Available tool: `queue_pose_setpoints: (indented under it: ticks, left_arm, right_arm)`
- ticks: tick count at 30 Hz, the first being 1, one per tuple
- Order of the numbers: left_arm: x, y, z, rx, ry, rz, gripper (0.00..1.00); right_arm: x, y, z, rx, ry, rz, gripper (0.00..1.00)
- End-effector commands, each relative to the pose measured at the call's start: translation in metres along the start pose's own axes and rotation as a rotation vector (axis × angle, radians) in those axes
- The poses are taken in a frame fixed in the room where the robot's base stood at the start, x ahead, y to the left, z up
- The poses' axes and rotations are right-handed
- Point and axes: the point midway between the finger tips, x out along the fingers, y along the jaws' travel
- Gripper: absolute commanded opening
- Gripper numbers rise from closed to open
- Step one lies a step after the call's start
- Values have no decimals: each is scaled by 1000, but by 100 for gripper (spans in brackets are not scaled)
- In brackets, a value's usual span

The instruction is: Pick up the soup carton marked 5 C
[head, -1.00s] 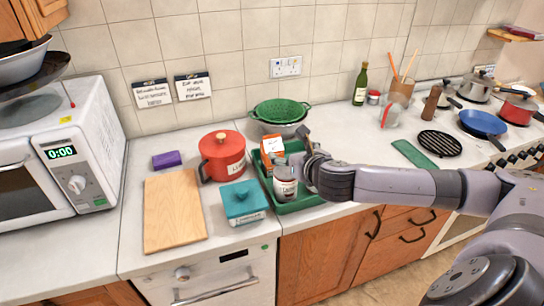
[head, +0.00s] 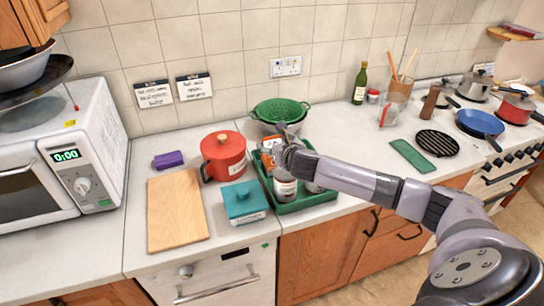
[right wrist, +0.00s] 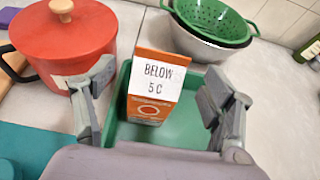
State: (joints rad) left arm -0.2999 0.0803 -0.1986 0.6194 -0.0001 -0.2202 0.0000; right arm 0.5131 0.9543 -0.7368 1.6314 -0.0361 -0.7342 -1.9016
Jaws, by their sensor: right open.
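The soup carton (right wrist: 155,85) is orange with a white label reading "BELOW 5 C". It stands upright in a green tray (right wrist: 190,138). In the right wrist view my right gripper (right wrist: 160,108) is open, with one finger on each side of the carton and gaps showing to both. In the head view the carton (head: 268,146) is partly hidden behind my right gripper (head: 284,140) and a jar. My left gripper is not in view.
A labelled jar (head: 285,187) stands at the tray's front. A red pot (head: 223,157) and a teal box (head: 243,202) are left of the tray. A green colander (head: 280,110) is behind it. Clear counter lies to the tray's right.

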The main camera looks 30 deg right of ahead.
Motion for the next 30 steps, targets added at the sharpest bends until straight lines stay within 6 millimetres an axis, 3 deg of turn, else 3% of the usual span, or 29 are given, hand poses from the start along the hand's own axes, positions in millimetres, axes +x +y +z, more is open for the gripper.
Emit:
queue_pose_setpoints:
  ticks: [9, 20, 30]
  left_arm:
    - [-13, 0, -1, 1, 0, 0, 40]
    - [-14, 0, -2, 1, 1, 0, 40]
    - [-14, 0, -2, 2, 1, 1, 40]
  right_arm:
    - [36, -1, 1, 3, 1, -2, 77]
    - [43, -1, 0, 0, 1, -1, 77]
    - [43, -1, 0, 1, 1, -1, 55]
